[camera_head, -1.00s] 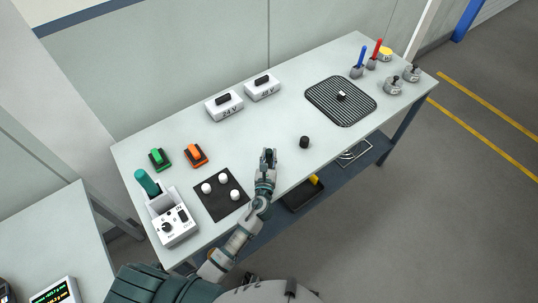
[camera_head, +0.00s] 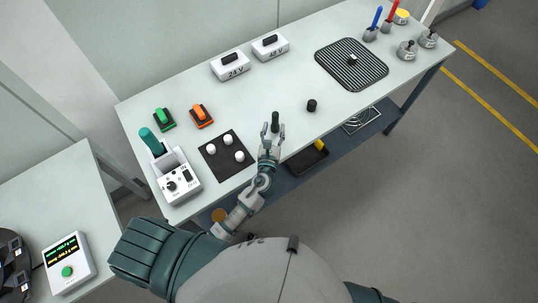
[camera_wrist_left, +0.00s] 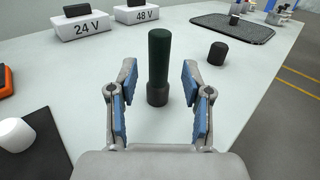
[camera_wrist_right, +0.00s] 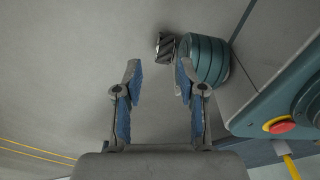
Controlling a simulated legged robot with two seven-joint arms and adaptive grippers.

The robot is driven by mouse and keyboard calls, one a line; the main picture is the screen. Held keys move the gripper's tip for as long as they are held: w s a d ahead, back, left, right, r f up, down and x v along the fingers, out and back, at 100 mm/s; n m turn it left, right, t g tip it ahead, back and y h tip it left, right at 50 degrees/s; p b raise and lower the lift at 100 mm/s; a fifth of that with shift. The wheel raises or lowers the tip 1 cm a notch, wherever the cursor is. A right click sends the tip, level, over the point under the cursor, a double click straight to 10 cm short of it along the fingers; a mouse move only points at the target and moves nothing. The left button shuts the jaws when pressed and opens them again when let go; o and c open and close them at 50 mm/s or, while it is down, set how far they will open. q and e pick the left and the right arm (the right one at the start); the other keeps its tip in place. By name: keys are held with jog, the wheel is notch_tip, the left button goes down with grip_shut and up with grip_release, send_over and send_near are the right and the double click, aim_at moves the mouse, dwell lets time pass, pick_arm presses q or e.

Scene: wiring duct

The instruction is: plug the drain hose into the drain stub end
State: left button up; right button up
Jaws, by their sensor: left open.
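An upright dark green cylinder with a wider black collar at its foot, possibly the drain hose, stands on the table (camera_head: 275,118); it also shows in the left wrist view (camera_wrist_left: 158,55). My left gripper (camera_head: 273,131) is open, its blue-padded fingers (camera_wrist_left: 160,85) on either side of the cylinder with visible gaps. A short black cylinder, possibly the drain stub end, stands apart to the right (camera_head: 311,105) and also shows in the left wrist view (camera_wrist_left: 218,53). My right gripper (camera_wrist_right: 160,72) is open and empty over grey floor, away from the table.
A black mat (camera_head: 215,164) with white knobs lies left of the left gripper. White 24 V (camera_head: 231,66) and 48 V (camera_head: 270,47) boxes stand at the back. A ribbed dark mat (camera_head: 345,80) lies to the right. The tabletop around the short black cylinder is clear.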

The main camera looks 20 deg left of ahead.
pick_arm(q)
jog(key=s+d+b, duration=0.1)
jog(key=s+d, duration=0.1)
jog(key=s, duration=1)
jog(key=shift+s, duration=0.15)
pick_arm(e)
jog(key=w, duration=0.3)
jog(key=shift+w+a+r, duration=0.1)
jog(key=shift+a+r, duration=0.15)
jog(key=shift+a, duration=0.05)
